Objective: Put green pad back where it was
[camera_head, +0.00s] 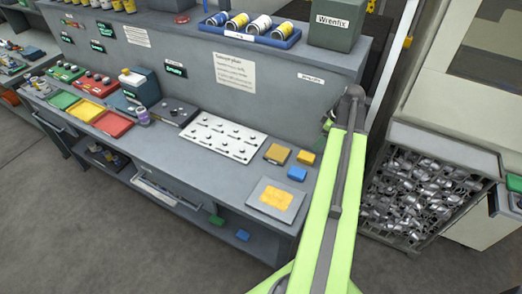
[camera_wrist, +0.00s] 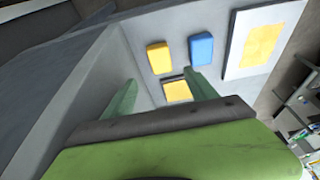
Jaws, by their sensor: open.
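My gripper (camera_wrist: 161,78) is open and empty in the wrist view, its two green fingers spread above the right end of the bench. A yellow-topped square with a dark edge (camera_wrist: 177,91) shows between and below the fingers; it also shows in the head view (camera_head: 277,153). A yellow pad (camera_head: 306,157) and a blue pad (camera_head: 297,174) lie beside it. No green pad shows on this part of the bench. A small green block (camera_head: 217,220) lies on the low shelf; I cannot tell if it is the green pad.
A grey plate with a yellow patch (camera_head: 265,205) lies at the bench's front right. A white board with dark knobs (camera_head: 222,137) lies to the left. The back wall (camera_wrist: 85,95) stands close to my gripper. A crate of metal parts (camera_head: 425,145) stands right.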

